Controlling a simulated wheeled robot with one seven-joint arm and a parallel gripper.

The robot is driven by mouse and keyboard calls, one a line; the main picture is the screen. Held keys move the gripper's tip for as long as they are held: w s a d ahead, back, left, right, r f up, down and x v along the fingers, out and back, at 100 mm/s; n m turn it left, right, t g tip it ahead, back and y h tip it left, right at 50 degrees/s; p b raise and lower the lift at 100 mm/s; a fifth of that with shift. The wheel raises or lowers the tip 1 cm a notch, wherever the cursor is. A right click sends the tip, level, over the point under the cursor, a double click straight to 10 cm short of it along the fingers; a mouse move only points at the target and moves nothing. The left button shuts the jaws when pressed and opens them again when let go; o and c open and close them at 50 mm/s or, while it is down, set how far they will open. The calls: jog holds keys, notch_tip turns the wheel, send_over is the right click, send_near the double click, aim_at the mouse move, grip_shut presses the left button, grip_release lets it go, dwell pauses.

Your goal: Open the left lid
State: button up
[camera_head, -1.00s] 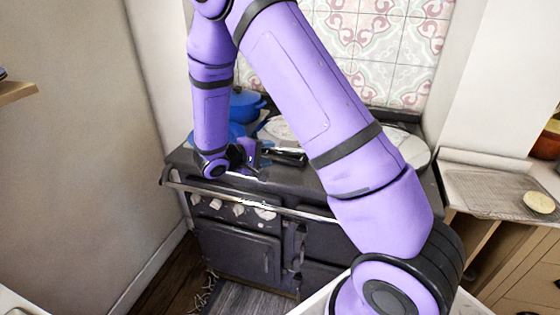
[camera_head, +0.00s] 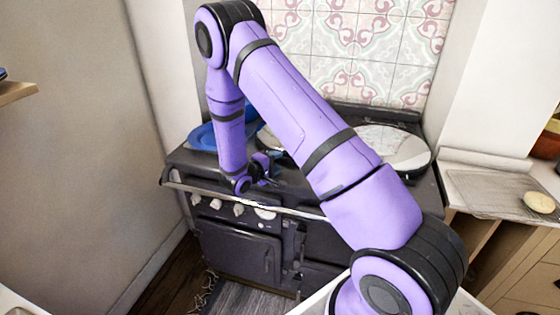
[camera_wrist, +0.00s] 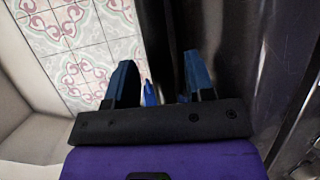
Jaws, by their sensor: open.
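The stove (camera_head: 240,250) is dark, with two round silvery lids on its top. The left lid (camera_head: 263,138) is mostly hidden behind my arm; only a sliver of its edge shows, so I cannot tell its full pose. The right lid (camera_head: 400,148) lies flat. My gripper (camera_head: 266,168) is low over the front left of the stove top, in front of the left lid. In the wrist view my gripper (camera_wrist: 158,80) has its two fingers apart with nothing held. Whether a finger touches the lid or its handle cannot be told.
A blue pan (camera_head: 203,138) sits at the stove's back left. A front rail (camera_head: 190,186) runs above the knobs. A tiled wall (camera_head: 350,50) stands behind. A counter with a wire rack (camera_head: 495,190) is at the right, a plain wall at the left.

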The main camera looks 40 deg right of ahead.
jog(key=shift+x, duration=1.25)
jog(key=shift+c, duration=0.5)
